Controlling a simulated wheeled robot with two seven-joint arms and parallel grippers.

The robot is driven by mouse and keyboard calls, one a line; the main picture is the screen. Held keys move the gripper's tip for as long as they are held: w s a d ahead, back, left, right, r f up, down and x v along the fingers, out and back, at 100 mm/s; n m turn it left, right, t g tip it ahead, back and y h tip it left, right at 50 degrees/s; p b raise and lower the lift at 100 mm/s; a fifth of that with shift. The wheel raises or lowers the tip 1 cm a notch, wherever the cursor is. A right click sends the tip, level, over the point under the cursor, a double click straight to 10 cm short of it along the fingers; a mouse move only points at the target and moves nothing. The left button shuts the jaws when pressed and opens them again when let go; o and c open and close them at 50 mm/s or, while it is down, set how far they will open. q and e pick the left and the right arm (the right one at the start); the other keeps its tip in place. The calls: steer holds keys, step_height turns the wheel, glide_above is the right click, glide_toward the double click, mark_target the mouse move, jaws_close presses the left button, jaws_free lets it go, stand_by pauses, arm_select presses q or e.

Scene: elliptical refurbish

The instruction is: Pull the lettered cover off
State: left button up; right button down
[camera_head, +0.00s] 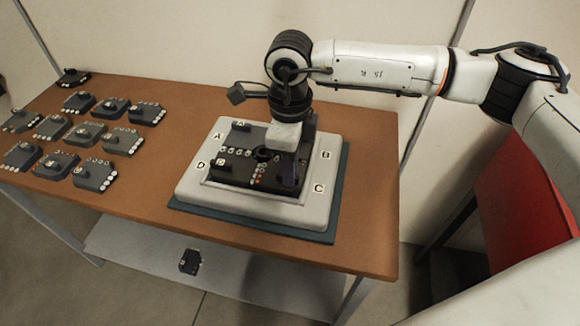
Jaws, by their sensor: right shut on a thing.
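A pale raised frame (192,187) with the letters A, B, C and D on its sides sits on a dark teal base (325,236) on the table. Inside it lies a dark board (232,168) with round pale markings and small knobs. My right gripper (291,176) points down over the right part of the board, between B and C. It is shut on a dark part there; the arm and fingers hide most of what it holds. The frame appears flat on its base. My left gripper is not in view.
Several dark grey modules (85,133) with knobs and pale round markings stand in rows on the left of the brown table (130,205). A small dark module (190,261) lies on the shelf below. The table is clear between the rows and the frame.

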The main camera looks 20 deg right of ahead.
steer(key=shift+a+r, duration=0.1)
steer(key=shift+r, duration=0.1)
steer(key=shift+r+p, duration=0.75)
steer(key=shift+r, duration=0.5)
steer(key=shift+r+p, duration=0.35)
steer(key=shift+r, duration=1.3)
step_height(320, 180, up, 11)
